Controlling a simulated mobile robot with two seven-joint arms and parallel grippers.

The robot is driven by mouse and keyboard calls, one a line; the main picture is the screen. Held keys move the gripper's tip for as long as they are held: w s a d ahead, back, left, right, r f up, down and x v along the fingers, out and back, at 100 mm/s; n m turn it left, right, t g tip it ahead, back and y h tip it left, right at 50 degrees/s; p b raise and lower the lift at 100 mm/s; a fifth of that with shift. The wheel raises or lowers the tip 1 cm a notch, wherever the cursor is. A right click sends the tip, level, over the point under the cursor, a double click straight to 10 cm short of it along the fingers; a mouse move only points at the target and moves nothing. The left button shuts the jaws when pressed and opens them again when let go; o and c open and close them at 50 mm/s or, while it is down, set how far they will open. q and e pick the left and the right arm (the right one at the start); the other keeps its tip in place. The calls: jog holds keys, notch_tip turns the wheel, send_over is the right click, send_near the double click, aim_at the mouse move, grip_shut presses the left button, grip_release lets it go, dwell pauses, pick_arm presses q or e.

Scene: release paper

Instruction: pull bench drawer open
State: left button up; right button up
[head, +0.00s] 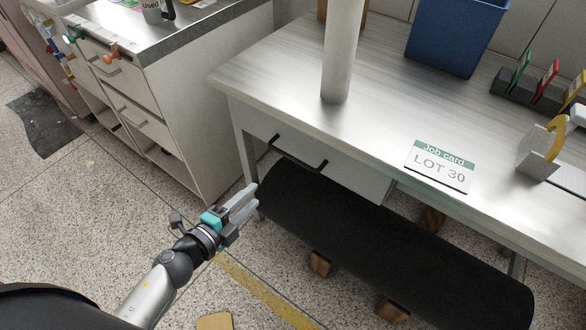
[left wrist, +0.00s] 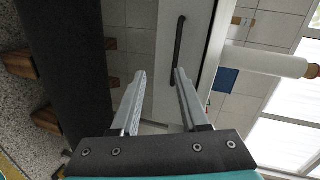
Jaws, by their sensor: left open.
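The bench drawer (head: 345,178) is a pale grey front under the bench top, with a dark bar handle (head: 298,153). The drawer looks shut. My left gripper (head: 249,199) is open and empty, in front of and below the drawer, to the left of the handle in the head view. My right gripper is in neither view.
A black roll (head: 390,240) on wooden blocks lies below the drawer, close to my left gripper. The bench top (head: 290,70) bears a white post (head: 341,50), a job card (head: 440,167) and a blue bin (head: 452,38). A white cabinet (head: 205,110) stands at left.

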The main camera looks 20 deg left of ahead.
aim_at(293, 157)
pick_arm(q)
jog(key=w+d, duration=0.2)
jog(key=w, duration=0.2)
jog(key=w+d+m+b, duration=0.1)
jog(key=w+d, duration=0.1)
jog(key=w, duration=0.3)
jog(key=w+d+m+h+b, duration=0.1)
jog(key=w+d, duration=0.1)
jog(key=w, duration=0.3)
jog(key=shift+w+f, duration=0.1)
jog(key=shift+f, duration=0.15)
jog(key=shift+w+b, duration=0.15)
jog(key=shift+b, duration=0.15)
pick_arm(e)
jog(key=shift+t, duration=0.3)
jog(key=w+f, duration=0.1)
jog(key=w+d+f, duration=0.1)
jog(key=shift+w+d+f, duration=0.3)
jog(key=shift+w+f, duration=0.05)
pick_arm(q)
grip_shut()
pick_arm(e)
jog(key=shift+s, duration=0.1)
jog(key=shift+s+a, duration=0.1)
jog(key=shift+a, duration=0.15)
